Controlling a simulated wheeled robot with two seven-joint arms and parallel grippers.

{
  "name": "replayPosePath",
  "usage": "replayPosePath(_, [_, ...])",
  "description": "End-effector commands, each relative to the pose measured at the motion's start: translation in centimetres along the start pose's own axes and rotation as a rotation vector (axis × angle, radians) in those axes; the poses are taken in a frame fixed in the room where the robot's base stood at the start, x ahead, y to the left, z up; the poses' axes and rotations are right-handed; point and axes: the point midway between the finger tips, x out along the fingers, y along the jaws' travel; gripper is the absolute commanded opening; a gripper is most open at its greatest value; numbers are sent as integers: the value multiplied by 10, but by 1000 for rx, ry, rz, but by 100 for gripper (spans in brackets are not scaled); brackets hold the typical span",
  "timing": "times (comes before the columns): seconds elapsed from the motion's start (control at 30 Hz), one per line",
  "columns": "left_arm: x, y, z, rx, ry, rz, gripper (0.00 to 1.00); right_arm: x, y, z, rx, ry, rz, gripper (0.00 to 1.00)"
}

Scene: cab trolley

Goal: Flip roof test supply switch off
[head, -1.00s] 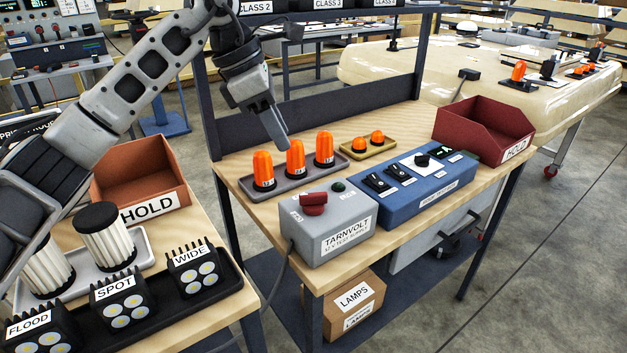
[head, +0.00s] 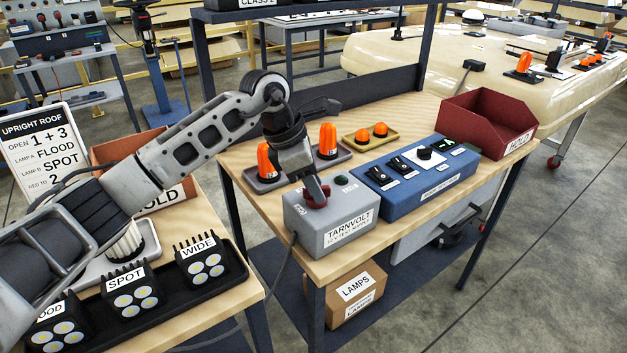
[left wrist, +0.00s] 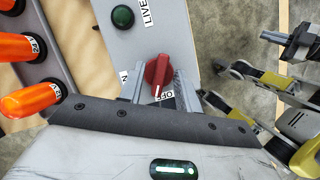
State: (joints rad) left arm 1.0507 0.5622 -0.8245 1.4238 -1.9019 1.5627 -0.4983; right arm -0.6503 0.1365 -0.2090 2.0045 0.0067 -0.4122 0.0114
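The grey Tarnvolt test supply box (head: 337,230) stands at the front left of the middle bench. Its red rotary knob (left wrist: 158,74) shows in the left wrist view with its white mark towards the OFF label, between my left gripper's (left wrist: 160,88) two fingers. The green LIVE lamp (left wrist: 122,16) looks dark. In the head view my left gripper (head: 316,192) is down at the knob and partly covers it. Whether the fingers press on the knob is unclear. What looks like my right gripper (left wrist: 286,42) shows at the right of the left wrist view, away from the box.
Orange beacons (head: 327,140) stand close behind the box. A blue switch panel (head: 418,183) is to its right, and a red HOLD bin (head: 488,125) is further right. Labelled lamps (head: 133,292) fill a black tray on the left bench.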

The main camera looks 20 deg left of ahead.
Motion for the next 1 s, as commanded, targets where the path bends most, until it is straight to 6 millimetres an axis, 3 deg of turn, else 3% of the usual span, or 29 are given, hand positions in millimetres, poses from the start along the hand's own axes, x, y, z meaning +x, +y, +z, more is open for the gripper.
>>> replayPosePath(0.07, [0,0,0,0,0,0,34,0,0,1,-1,-1,0,0])
replayPosePath(0.2, [0,0,0,0,0,0,0,-1,1,2,-2,-4,0,0])
replayPosePath(0.47, [0,0,-1,-39,2,18,0,0,1,7,-4,-8,-1,0])
replayPosePath(0.8, [1,-2,0,-360,0,155,0,7,-1,12,-3,1,-9,0])
replayPosePath(1.0, [0,-3,1,-448,0,187,0,7,-2,11,-7,2,-14,0])
